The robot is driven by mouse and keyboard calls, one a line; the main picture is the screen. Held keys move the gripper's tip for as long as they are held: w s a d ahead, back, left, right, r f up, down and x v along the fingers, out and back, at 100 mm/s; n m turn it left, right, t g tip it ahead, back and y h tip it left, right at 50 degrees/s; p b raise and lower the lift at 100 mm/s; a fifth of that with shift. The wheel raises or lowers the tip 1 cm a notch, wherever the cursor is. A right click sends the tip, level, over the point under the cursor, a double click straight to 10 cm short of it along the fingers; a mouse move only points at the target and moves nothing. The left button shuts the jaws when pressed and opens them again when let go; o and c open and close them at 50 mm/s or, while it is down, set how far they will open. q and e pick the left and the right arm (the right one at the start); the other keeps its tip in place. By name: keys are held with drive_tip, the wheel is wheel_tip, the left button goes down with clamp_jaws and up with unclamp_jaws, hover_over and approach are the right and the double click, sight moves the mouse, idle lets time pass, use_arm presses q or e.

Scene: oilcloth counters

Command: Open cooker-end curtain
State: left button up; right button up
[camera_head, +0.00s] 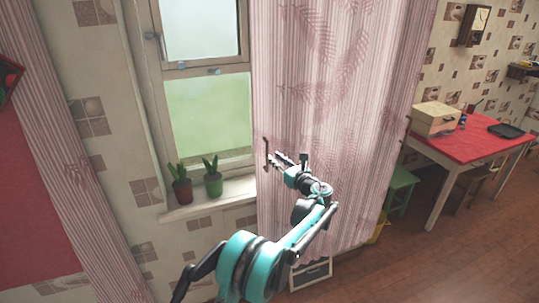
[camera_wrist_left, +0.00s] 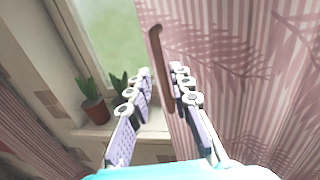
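A pink striped curtain (camera_head: 335,90) with a leaf pattern hangs across the right part of the window. A slim red-brown handle (camera_head: 266,153) stands upright at its left edge. My left gripper (camera_head: 284,160) is just right of the handle in the head view. In the left wrist view its fingers are spread apart, and the handle (camera_wrist_left: 158,55) shows between and beyond the fingertips. The curtain (camera_wrist_left: 240,80) fills the right of that view. I cannot tell whether a finger touches the handle. My right gripper is not in view.
Two potted plants (camera_head: 213,178) stand on the window sill (camera_head: 208,197), left of the gripper. Another striped curtain (camera_head: 70,150) hangs at the far left. A red-topped table (camera_head: 465,143) with a box (camera_head: 435,120) and a green stool (camera_head: 401,187) stand at the right.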

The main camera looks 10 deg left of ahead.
use_arm(q)
drive_tip(key=v, duration=0.5)
drive_tip(key=shift+s+d, duration=0.1)
drive_tip(key=s+a+n+g+h+b, duration=0.1)
drive_tip(key=s+a+n+g+h, duration=0.1)
drive_tip(key=s+a+n, duration=0.6)
drive_tip(key=s+a+n+g+h+b, duration=0.1)
drive_tip(key=s+a+n+g+h, duration=0.25)
drive_tip(key=s, duration=0.75)
drive_tip(key=s+d+f+n+h, duration=0.1)
drive_tip(key=s+f+n, duration=0.3)
drive_tip(key=s, duration=0.5)
drive_tip(key=s+d+f+n+h, duration=0.1)
drive_tip(key=s+f+n+h, duration=0.2)
drive_tip(key=s+n, duration=0.3)
drive_tip(key=s+d+f+n+h+b, duration=0.1)
drive_tip(key=s+f+n, duration=0.3)
drive_tip(key=s, duration=0.8)
drive_tip(key=shift+s+d+f+n+g+h, duration=0.3)
drive_tip(key=shift+s+n+g+h, duration=0.05)
drive_tip(key=shift+n+h, duration=0.55)
